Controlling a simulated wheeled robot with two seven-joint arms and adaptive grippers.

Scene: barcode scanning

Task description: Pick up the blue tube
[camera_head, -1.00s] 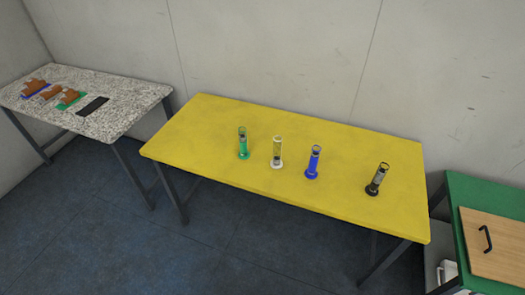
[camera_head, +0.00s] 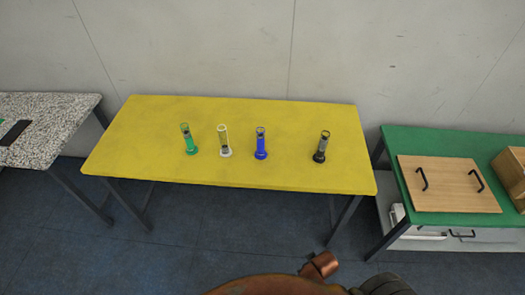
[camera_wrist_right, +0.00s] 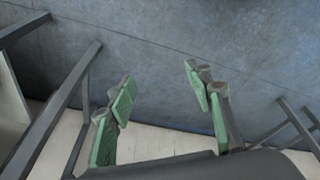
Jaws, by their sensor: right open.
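The blue tube (camera_head: 261,143) stands upright on the yellow table (camera_head: 150,125) in the head view, third from the left in a row of tubes. To its left stand a white-based clear tube (camera_head: 224,141) and a green tube (camera_head: 188,139). A black tube (camera_head: 321,147) stands to its right. My right gripper (camera_wrist_right: 160,88) is open and empty in the right wrist view, with floor and metal table legs beyond its green-padded fingers. No tube shows in that view. My left gripper is not in view.
A speckled table (camera_head: 50,140) is at the left. At the right, a green-topped table (camera_head: 445,142) holds a wooden board with black handles (camera_head: 448,185) and a cardboard box (camera_head: 512,170). Dark floor (camera_head: 230,225) lies in front of the yellow table.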

